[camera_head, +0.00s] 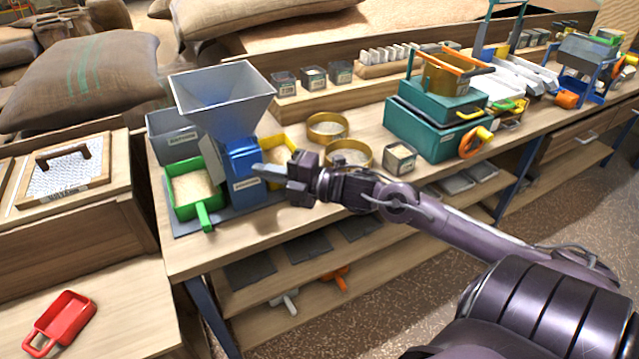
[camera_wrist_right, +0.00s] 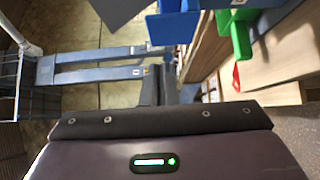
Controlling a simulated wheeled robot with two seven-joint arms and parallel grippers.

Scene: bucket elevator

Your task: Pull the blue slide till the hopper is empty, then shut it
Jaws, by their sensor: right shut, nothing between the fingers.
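The grey hopper (camera_head: 222,88) stands on a blue body (camera_head: 246,190) at the left of the bench. Its visible inner walls are grey; I see no grain there, but its lower throat is hidden. A green-handled tray (camera_head: 206,206) with pale grain stands left of the blue body. My right gripper (camera_head: 262,170) is shut and empty, its tips at the body's front right. I cannot tell whether they touch it. The wrist view shows the closed dark fingers (camera_wrist_right: 158,78), blue parts (camera_wrist_right: 172,24) and green (camera_wrist_right: 236,38). I cannot make out the slide's position.
A yellow tray (camera_head: 276,148) stands behind my gripper. Two round sieves (camera_head: 328,127) and a small box (camera_head: 400,158) are to its right. A teal machine (camera_head: 430,135) stands further right. A grey bin (camera_head: 170,140) stands behind the green tray.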

